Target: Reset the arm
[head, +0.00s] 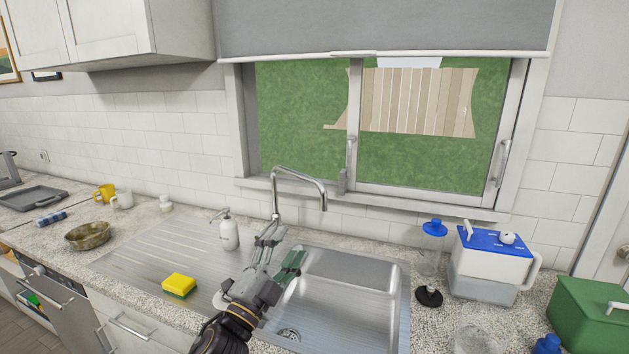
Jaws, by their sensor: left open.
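My left gripper (276,256) shows in the head view, its arm coming in from the bottom edge. Its fingers are spread open with nothing seen between them. It is over the left part of the steel sink (340,268), in front of the faucet (297,184). My right gripper is not in view.
A yellow and green sponge (179,286) lies on the drainboard (130,265), left of my gripper. A soap dispenser (229,233) stands behind. A bowl (88,235) sits left.

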